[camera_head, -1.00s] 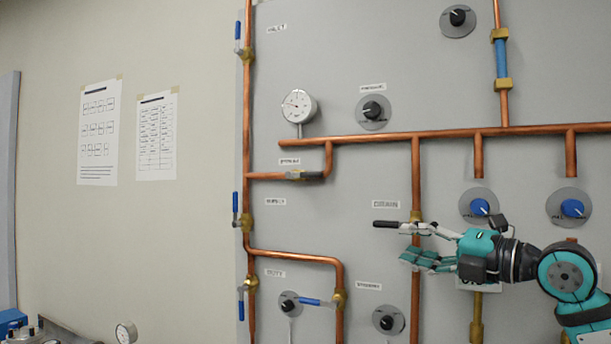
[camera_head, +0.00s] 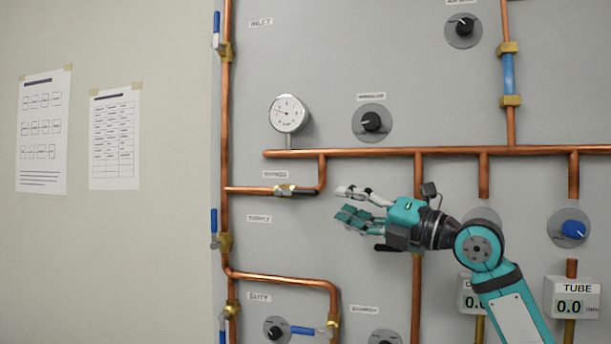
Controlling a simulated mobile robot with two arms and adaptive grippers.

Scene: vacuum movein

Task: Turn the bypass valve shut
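The bypass valve (camera_head: 285,190) is a brass body on a short horizontal copper pipe, left of centre, under its small label. Its dark lever handle (camera_head: 307,194) points right, lying along the pipe. My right gripper (camera_head: 350,203) comes in from the right, with its teal and white-grey fingers spread apart and nothing between them. Its fingertips are a little right of the handle's end and show a gap from it in the picture. I cannot tell how far the gripper stands off the panel. My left gripper is not in view.
A pressure gauge (camera_head: 287,114) and a black knob (camera_head: 371,122) sit above. Blue-handled valves (camera_head: 225,242) line the left vertical pipe. A tube readout (camera_head: 573,297) is at lower right.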

